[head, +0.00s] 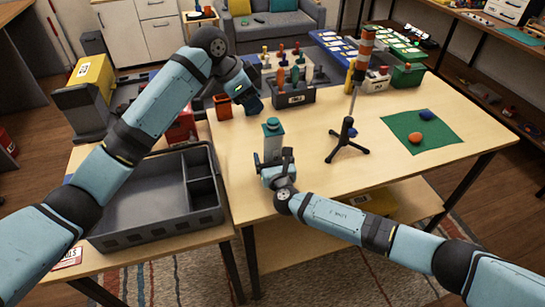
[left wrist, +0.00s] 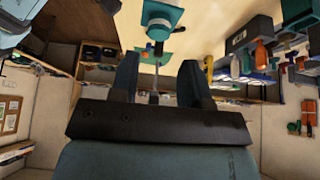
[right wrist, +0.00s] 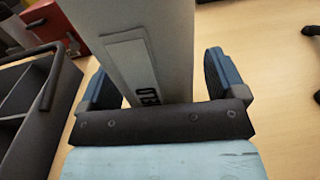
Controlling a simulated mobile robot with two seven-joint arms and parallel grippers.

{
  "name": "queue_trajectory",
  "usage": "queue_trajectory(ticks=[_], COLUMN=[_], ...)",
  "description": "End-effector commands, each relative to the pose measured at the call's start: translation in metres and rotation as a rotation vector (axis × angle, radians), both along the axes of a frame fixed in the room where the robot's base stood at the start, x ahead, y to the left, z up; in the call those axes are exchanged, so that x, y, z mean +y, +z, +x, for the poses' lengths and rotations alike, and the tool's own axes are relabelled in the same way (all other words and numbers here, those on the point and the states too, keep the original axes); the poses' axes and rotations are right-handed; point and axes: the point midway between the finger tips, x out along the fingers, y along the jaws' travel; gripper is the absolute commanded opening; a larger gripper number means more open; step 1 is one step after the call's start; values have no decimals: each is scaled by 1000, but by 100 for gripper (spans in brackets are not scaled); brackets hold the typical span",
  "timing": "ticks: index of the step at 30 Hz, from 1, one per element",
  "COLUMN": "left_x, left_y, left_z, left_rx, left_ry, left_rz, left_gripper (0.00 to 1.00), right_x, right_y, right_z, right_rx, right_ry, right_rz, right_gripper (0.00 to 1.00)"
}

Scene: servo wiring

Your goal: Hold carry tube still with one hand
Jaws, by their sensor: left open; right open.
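The carry tube (head: 272,145) is a pale grey tube with a teal cap, standing upright near the left part of the table's front edge. In the right wrist view its grey body with a label (right wrist: 135,55) rises between the two fingers of my right gripper (right wrist: 165,88). That gripper (head: 278,163) is open around the tube, low on it; finger contact cannot be told. My left gripper (head: 250,103) is open and empty, above the table behind the tube. Its fingers (left wrist: 158,80) show apart in the left wrist view, with a teal-and-white thing (left wrist: 160,15) beyond them.
A grey tray with compartments (head: 150,228) stands at left. A tripod with an orange-striped pole (head: 347,135) stands right of the tube. A green mat (head: 440,122) holds an orange and a blue piece. A tool rack (head: 293,97) stands behind. The table's centre front is clear.

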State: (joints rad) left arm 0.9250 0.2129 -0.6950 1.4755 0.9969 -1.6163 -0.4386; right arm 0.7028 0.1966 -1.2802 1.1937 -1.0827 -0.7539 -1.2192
Motion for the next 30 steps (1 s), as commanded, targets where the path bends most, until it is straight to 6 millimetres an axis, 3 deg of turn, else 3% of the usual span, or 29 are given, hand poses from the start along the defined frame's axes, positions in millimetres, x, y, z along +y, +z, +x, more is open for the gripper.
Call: queue_trajectory(ticks=[2,10,11,15,17,25,30], left_x=[0,0,0,-5,-11,-32,-35], left_y=[0,0,0,4,8,31,34], left_z=[0,0,0,1,3,11,13], left_rx=[0,0,0,8,18,78,98], left_ry=[0,0,0,-11,-22,-63,-65], left_rz=[0,0,0,25,58,272,334], left_gripper=[43,43,45,77,87,87,87], right_x=[0,0,0,0,0,0,0], right_y=[0,0,0,0,0,0,0], right_z=[0,0,0,0,0,0,0], right_rx=[0,0,0,0,0,0,0], right_ry=[0,0,0,0,0,0,0], right_rz=[0,0,0,0,0,0,0], right_gripper=[89,32,32,32,32,32,32])
